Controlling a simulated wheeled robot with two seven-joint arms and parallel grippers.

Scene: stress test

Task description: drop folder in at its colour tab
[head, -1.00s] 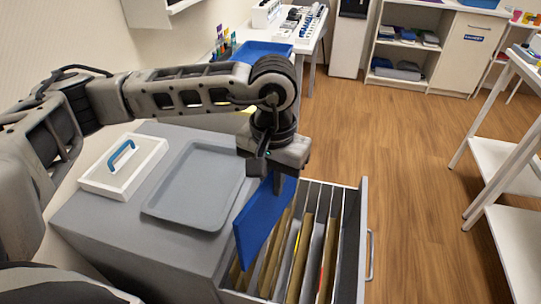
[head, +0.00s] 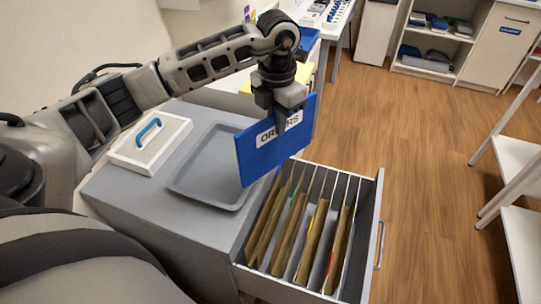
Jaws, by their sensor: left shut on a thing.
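My left gripper (head: 280,118) is shut on the top edge of a blue folder (head: 262,160). The folder has a white label, partly covered by the gripper, with letters like "OR…RS". It hangs tilted above the back left of the open drawer (head: 372,225), clear of the files inside. The drawer has grey dividers and several tan folders (head: 312,245). Small coloured tabs show on them: green at the left, yellow (head: 311,222) near the middle and red further right. I see no blue tab. My right gripper is not in view.
The grey cabinet top holds a grey tray (head: 205,190) and a white lidded box (head: 150,142) with a blue handle. A white table (head: 330,32) stands behind. White shelving (head: 515,160) is at the right. The wooden floor between is clear.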

